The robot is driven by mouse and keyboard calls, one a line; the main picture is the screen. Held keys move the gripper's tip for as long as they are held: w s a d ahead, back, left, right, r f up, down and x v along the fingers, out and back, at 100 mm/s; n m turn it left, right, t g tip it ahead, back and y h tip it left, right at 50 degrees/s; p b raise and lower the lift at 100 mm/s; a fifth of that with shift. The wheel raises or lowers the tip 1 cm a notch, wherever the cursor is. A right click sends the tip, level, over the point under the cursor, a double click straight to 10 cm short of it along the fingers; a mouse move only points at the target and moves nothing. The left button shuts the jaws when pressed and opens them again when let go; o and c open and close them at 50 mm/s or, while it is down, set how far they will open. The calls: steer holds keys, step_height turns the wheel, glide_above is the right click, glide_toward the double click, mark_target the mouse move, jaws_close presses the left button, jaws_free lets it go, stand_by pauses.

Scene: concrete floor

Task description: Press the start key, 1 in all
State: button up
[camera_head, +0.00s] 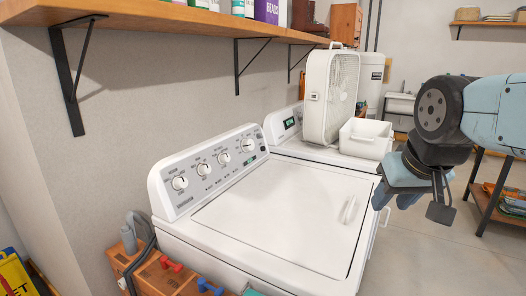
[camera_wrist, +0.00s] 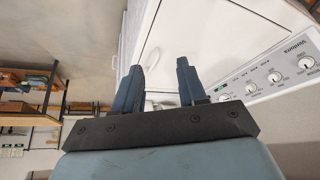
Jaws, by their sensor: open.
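A white top-loading washer (camera_head: 285,215) stands against the wall with its lid shut. Its sloped control panel (camera_head: 207,170) carries several round knobs, small buttons and a small green-lit display (camera_head: 249,161). The panel also shows in the wrist view (camera_wrist: 268,79), at the right. The key labels are too small to read, so I cannot tell which one is the start key. My gripper (camera_head: 395,196) hangs to the right of the washer, apart from the panel. In the wrist view its two fingers (camera_wrist: 159,70) are spread and empty.
A second white machine (camera_head: 283,124) stands behind, bearing a box fan (camera_head: 330,95) and a white bin (camera_head: 366,138). A wooden shelf (camera_head: 170,22) runs above the washer. Dumbbells (camera_head: 211,287) lie on a wooden crate in front. Floor at the right is open.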

jaws_close()
stand_by(1.1)
